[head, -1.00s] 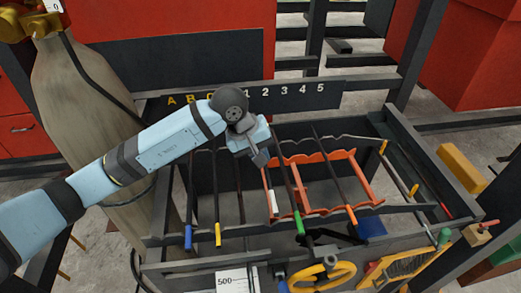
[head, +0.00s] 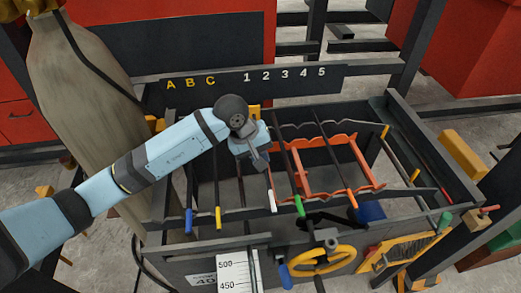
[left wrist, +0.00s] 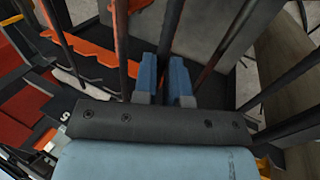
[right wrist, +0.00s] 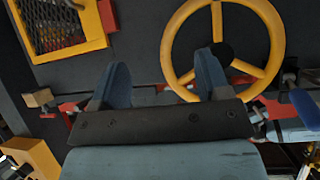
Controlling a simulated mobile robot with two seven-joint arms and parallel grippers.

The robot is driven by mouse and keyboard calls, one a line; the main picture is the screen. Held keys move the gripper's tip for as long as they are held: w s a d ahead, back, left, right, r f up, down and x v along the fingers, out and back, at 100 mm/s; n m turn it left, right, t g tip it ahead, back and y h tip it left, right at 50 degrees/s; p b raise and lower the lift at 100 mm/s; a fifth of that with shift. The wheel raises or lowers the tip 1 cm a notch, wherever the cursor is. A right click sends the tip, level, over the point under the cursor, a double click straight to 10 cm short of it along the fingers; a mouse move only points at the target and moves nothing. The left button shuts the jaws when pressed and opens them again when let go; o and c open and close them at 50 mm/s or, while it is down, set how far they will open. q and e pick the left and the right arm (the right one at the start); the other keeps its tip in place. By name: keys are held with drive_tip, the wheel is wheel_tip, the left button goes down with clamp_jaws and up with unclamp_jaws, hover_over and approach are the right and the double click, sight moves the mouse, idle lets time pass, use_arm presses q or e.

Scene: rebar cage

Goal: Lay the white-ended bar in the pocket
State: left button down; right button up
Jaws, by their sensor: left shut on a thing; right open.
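The white-ended bar (head: 272,201) lies over the cage between the plain dark bar and the green-ended bar (head: 299,205). Its white end is at the front notched rail (head: 325,202); I cannot tell whether it touches. My left gripper (head: 263,163) is shut on this bar, behind the white end. In the left wrist view the bar (left wrist: 172,28) runs between the blue fingers (left wrist: 166,82). An orange notched rack (head: 366,160) sits inside the cage; no single pocket is clearly marked out. My right gripper (right wrist: 160,85) is open and empty in its wrist view, near the yellow handwheel (right wrist: 265,20).
Blue-ended (head: 188,220), yellow-ended (head: 218,217) and orange-ended (head: 352,199) bars rest across the cage. A lettered and numbered board (head: 235,87) stands behind. The handwheel and a white scale (head: 237,270) are at the cage's front.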

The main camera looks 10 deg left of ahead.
use_arm(q)
drive_tip(key=shift+f+b, duration=1.15)
drive_tip(key=shift+f, duration=0.9)
drive_tip(key=c, duration=1.1)
unclamp_jaws()
drive_tip(key=b+v, duration=0.1)
drive_tip(key=v, duration=1.2)
drive_tip(key=shift+r+b, duration=0.35)
